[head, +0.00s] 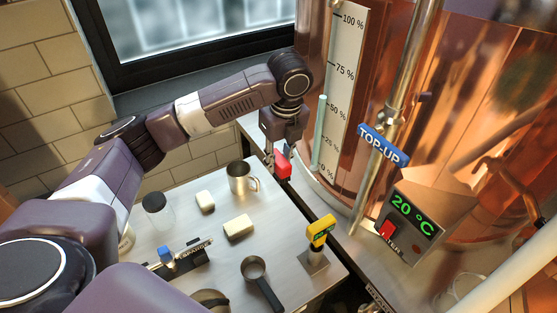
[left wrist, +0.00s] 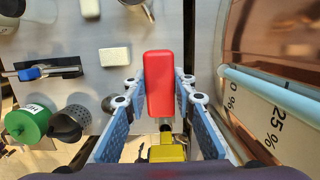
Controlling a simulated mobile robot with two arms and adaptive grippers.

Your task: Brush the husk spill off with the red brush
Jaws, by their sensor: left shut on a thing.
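My left gripper (head: 276,158) hangs over the table's right edge, beside the copper tank. It is shut on the red brush (head: 283,166). In the left wrist view, the red brush (left wrist: 159,84) sits between the two blue fingers (left wrist: 159,96), and its bristles cannot be made out. I cannot make out the husk spill in either view. My right gripper is not in view.
The steel table (head: 200,285) holds a metal mug (head: 241,177), two cream blocks (head: 238,227), a glass jar (head: 158,210), a scoop (head: 253,268) and a yellow device (head: 320,231). The copper tank's level gauge (head: 341,80) and a TOP-UP pipe (head: 408,70) stand to the right.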

